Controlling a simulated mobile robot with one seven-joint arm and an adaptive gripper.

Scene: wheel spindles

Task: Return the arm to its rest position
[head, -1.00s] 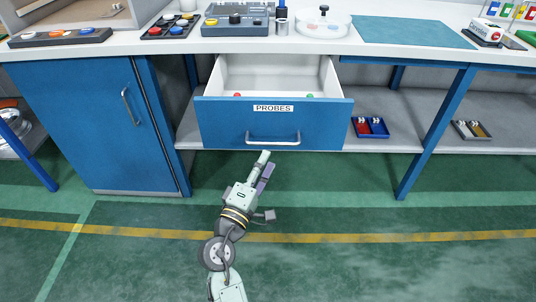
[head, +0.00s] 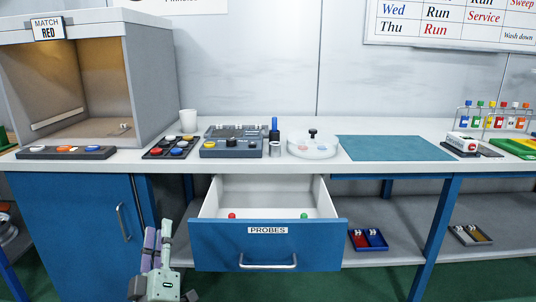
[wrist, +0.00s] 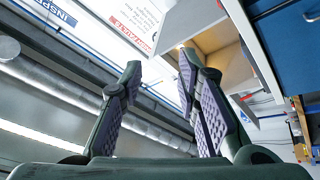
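My gripper (head: 156,247) is at the lower left of the head view, in front of the blue cabinet and just left of the open drawer. Its fingers point upward. In the wrist view my gripper (wrist: 158,85) shows two fingers with purple pads, spread apart with nothing between them. The blue drawer (head: 228,250) labelled PROBES stands open, and the gripper is apart from its handle (head: 268,266). A red-topped item (head: 232,216) and a green-topped item (head: 304,216) show inside the drawer.
The white bench top (head: 400,158) carries a grey viewing box (head: 150,85), a grey control unit (head: 231,153), a round clear dish (head: 313,150) and a teal mat (head: 395,150). A red and blue tray (head: 376,240) sits on the lower shelf.

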